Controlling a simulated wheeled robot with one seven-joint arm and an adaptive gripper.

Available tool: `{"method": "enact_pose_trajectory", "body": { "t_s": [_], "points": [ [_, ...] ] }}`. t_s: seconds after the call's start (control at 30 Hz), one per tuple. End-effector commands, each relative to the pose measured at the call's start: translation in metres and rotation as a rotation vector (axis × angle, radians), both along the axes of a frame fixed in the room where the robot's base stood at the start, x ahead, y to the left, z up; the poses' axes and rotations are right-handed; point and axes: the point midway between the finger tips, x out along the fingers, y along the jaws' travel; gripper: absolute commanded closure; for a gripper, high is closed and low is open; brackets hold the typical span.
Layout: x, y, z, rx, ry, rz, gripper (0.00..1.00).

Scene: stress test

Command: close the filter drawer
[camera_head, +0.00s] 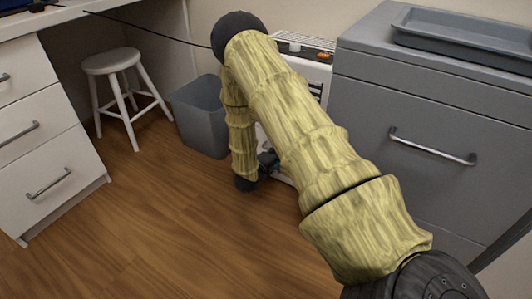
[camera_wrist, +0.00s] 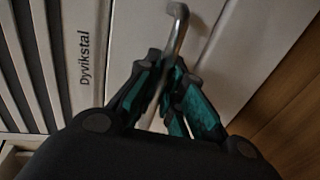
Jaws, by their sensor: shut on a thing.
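A white appliance (camera_head: 310,72) stands against the wall behind my arm. In the wrist view its pale front panel (camera_wrist: 122,22) bears the word "Dyvikstal" and a curved metal handle (camera_wrist: 179,18). My gripper (camera_wrist: 166,78), with dark and teal fingers, is shut on this handle. In the head view my gripper (camera_head: 268,162) is low in front of the appliance, partly hidden by my arm. I take the panel with the handle to be the filter drawer; how far it stands out is hard to tell, because my arm hides most of it.
A grey bin (camera_head: 201,116) stands close left of my forearm, with a white stool (camera_head: 112,62) farther left. A grey cabinet (camera_head: 405,115) with a bar handle is at right. White drawers (camera_head: 45,140) are at far left. The wooden floor (camera_head: 160,225) between is clear.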

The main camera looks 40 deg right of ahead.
Motion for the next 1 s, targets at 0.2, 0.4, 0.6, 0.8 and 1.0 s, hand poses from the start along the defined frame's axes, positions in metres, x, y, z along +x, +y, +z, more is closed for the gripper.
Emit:
{"method": "enact_pose_trajectory", "body": {
  "t_s": [0.2,0.4,0.6,0.8,1.0],
  "points": [
    [-0.0021,-0.0085,-0.0004,-0.001,-0.001,-0.005,1.00],
    [-0.0024,-0.0095,0.0000,-0.003,-0.002,-0.006,0.82],
    [-0.0017,-0.0080,0.0004,-0.003,-0.002,-0.005,0.68],
    [-0.0015,-0.0070,0.0004,-0.002,-0.001,-0.004,0.68],
    [-0.0028,-0.0013,0.0014,-0.001,-0.001,-0.003,0.68]
  ]
}}
